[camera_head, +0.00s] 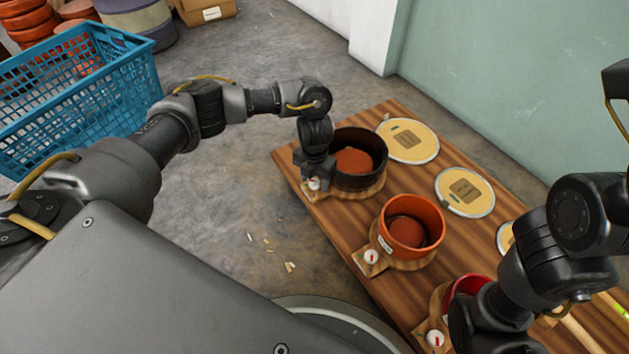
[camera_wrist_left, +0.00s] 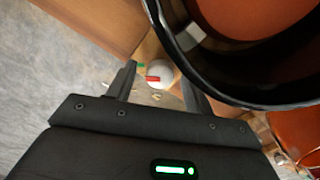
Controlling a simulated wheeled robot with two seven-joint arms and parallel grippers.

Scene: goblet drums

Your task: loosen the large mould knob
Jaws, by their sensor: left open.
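The large mould (camera_head: 372,150) is a black round pot with an orange-brown inside, standing on a wooden base at the far end of the table. Its knob (camera_head: 314,184) is a white dial with a red mark, on the near left side of the base. My left gripper (camera_head: 313,172) is open, pointing down right at this knob. In the left wrist view the knob (camera_wrist_left: 160,74) shows between the two fingers of the left gripper (camera_wrist_left: 158,82), with gaps beside it. The black rim (camera_wrist_left: 205,80) is close to the right finger. My right gripper's jaws do not show.
An orange mould (camera_head: 411,226) and a red mould (camera_head: 462,290) stand nearer on the wooden table (camera_head: 345,235), each with its own dial. Round pale discs (camera_head: 408,141) lie along the wall side. A blue crate (camera_head: 80,95) stands left. My right arm hangs over the near end.

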